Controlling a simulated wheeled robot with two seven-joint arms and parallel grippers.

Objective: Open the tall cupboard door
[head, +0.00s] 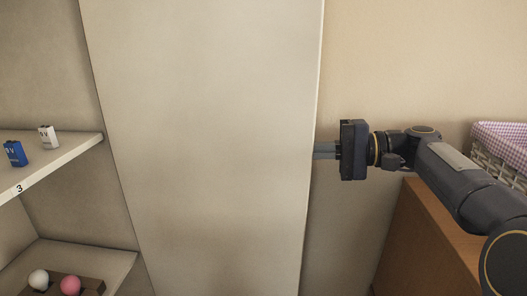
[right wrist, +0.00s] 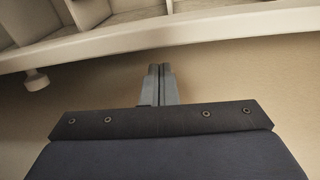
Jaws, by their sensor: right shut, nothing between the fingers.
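The tall cupboard door (head: 205,140) is a plain beige panel that fills the middle of the head view. It stands open, with the cupboard's shelves showing to its left. No handle shows on this face. My right gripper (head: 325,150) is shut and empty, its fingertips at the door's right edge; I cannot tell whether they touch it. In the right wrist view the closed fingers (right wrist: 160,84) point at a long pale edge, with a round knob (right wrist: 36,80) to the left of them. My left gripper is out of view.
A lower shelf has a brown holder (head: 88,287) with a white and a pink ball. On the right are a wooden cabinet (head: 425,235) and a white basket (head: 500,152).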

